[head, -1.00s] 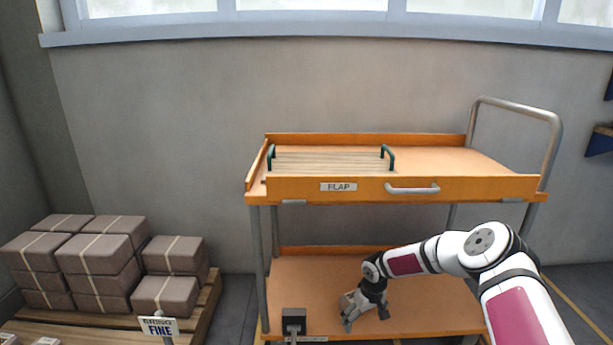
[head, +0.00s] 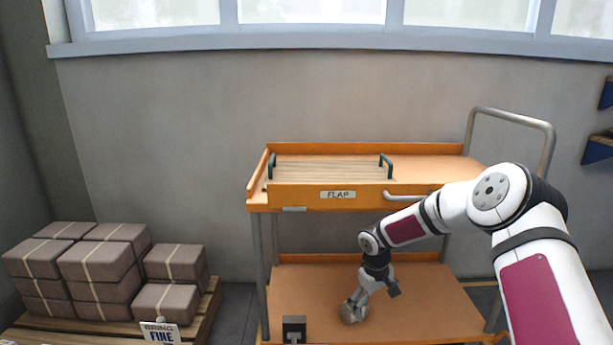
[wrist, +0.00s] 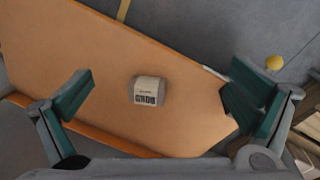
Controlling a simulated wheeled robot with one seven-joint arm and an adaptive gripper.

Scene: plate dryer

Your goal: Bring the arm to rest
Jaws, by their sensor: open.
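My gripper (head: 372,298) is open and points down over the lower shelf (head: 310,295) of an orange cart. In the wrist view its two green-padded fingers stand wide apart, with nothing between them in their grip. A small grey block with a pale printed label (wrist: 150,91) lies on the shelf below the gripper, apart from both fingers. In the head view the block (head: 352,312) shows close to the lower end of the gripper, partly hidden by it.
A dark box (head: 294,325) stands at the cart's front. Wrapped bricks (head: 100,262) are stacked on a pallet at left.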

